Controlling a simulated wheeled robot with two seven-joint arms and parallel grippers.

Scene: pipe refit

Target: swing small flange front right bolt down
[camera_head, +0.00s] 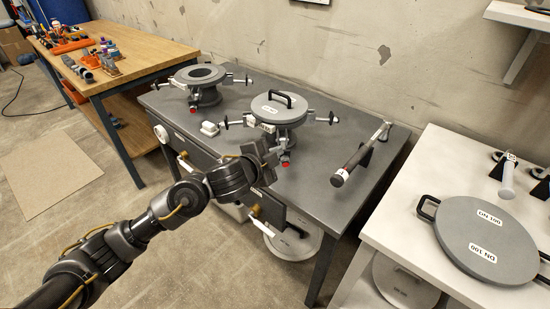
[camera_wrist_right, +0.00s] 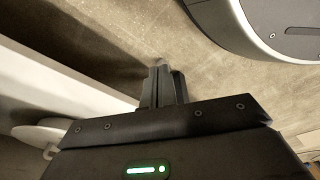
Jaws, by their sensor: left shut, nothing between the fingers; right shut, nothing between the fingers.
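A grey flange with a handled, labelled lid (camera_head: 280,107) stands on the dark grey table. I cannot tell by size which is the small one. My left gripper (camera_head: 264,158) is shut and empty, just in front of the lidded flange, close to the front bolt; contact is unclear. My right gripper (camera_wrist_right: 164,86) is shut and empty over the floor.
A small white block (camera_head: 209,129) lies left. The white table (camera_head: 400,220) at right bears a DN 100 lid (camera_head: 484,238). A wooden bench (camera_head: 130,52) stands at left.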

